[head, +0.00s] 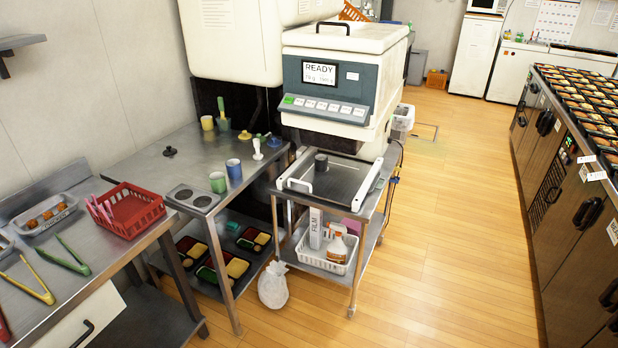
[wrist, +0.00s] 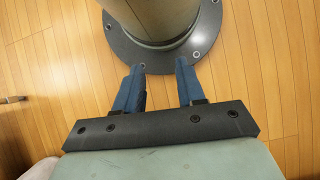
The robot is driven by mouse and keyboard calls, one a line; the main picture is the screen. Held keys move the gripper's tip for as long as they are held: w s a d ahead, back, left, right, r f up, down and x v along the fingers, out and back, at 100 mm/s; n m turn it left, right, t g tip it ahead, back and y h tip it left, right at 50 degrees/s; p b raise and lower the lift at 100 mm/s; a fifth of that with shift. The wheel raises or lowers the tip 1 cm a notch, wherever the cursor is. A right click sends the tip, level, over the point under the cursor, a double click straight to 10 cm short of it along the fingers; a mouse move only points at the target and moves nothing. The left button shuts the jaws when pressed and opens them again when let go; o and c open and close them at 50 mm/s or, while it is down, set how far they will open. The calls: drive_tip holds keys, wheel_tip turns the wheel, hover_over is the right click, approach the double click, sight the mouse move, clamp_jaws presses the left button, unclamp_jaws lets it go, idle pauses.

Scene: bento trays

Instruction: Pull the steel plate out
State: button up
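The steel plate (head: 345,181) lies flat under the white machine, on top of a steel cart, between two white side rails. A small handle (head: 299,185) shows at its front left. A dark grey cup (head: 321,163) stands on the plate near its back left. The plate's rear edge is hard to make out under the machine. My gripper (wrist: 158,67) shows only in the wrist view, with two blue fingers apart and nothing between them. It points down over the wooden floor beside a round bolted base, and the plate is not in that view.
The machine (head: 335,85) shows READY on its screen. A steel table (head: 185,160) with cups stands left of the cart (head: 357,213). A white basket (head: 325,256) with bottles sits on the cart's lower shelf. Floor to the right is clear.

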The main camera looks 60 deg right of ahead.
drive_tip(key=w+d+r+m+t+y, duration=0.1)
drive_tip(key=w+d+r+m+t, duration=0.15)
drive_tip(key=w+d, duration=0.5)
drive_tip(key=w+d+r+m+t, duration=0.2)
drive_tip(key=w+d+r, duration=0.2)
drive_tip(key=w+d, duration=0.4)
wheel_tip(320, 180, up, 45)
drive_tip(key=m+t+h, duration=0.1)
drive_tip(key=t+h, duration=0.2)
drive_tip(key=h, duration=0.2)
hover_over(299, 182)
drive_tip(key=a, duration=0.2)
drive_tip(key=f+n, duration=0.2)
drive_tip(key=f, duration=0.2)
drive_tip(key=d+f+n+y, duration=0.1)
drive_tip(key=f+n, duration=0.1)
drive_tip(key=f, duration=0.3)
drive_tip(key=d+f+n, duration=0.1)
drive_tip(key=f+n, duration=0.1)
drive_tip(key=f, duration=0.2)
drive_tip(key=shift+f+g, duration=0.3)
drive_tip(key=shift+g, duration=0.05)
